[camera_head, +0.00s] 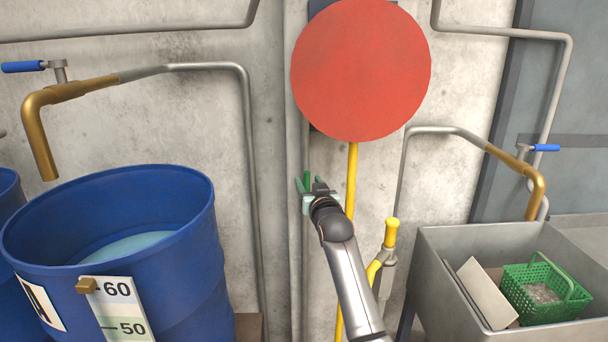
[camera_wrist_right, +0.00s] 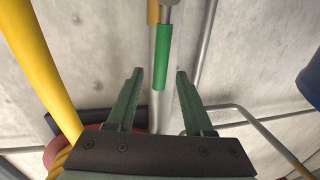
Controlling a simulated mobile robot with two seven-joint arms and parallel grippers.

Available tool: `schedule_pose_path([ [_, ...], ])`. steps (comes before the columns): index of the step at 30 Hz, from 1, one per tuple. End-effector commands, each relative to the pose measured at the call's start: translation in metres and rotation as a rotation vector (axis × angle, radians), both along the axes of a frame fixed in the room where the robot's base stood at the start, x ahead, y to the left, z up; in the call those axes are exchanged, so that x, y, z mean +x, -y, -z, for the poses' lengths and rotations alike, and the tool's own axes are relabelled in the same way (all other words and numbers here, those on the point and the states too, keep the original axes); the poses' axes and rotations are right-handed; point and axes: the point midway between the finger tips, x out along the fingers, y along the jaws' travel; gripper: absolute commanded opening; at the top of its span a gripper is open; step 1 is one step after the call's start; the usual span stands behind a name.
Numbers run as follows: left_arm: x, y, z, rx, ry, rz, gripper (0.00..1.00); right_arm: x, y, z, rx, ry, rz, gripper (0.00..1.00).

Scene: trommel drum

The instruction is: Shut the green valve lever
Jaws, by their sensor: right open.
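The green valve lever (camera_wrist_right: 163,57) shows in the right wrist view as a straight green handle lying along the line of a grey pipe. A brass-coloured part and a metal end are at its far end. In the head view the lever (camera_head: 307,177) is a small green strip, roughly upright and partly hidden by my gripper. My right gripper (camera_wrist_right: 159,75) is open, with its two green fingers on either side of the lever's near end and a gap on both sides. In the head view the right gripper (camera_head: 310,187) is close to the wall pipe. My left gripper is out of view.
A large red disc (camera_head: 361,70) on a yellow pole (camera_head: 352,180) stands just right of my gripper. A yellow-handled fixture (camera_head: 391,233) is further right. A blue barrel (camera_head: 170,230) stands left, and a grey sink (camera_head: 440,275) with a green basket (camera_head: 545,295) stands right.

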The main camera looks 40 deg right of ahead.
Motion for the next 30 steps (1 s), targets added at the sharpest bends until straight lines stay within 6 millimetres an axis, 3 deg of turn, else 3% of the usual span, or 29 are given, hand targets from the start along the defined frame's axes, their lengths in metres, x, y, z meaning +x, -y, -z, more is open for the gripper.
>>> schedule_pose_path([
  [12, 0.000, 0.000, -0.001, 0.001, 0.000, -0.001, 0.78, 0.043, 0.023, 0.000, -0.001, 0.000, 0.000, 0.52],
  [26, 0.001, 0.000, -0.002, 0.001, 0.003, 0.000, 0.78, 0.050, 0.028, 0.000, -0.001, 0.000, 0.000, 0.52],
  [30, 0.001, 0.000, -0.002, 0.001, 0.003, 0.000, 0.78, 0.050, 0.027, 0.000, -0.001, 0.000, 0.000, 0.40],
])
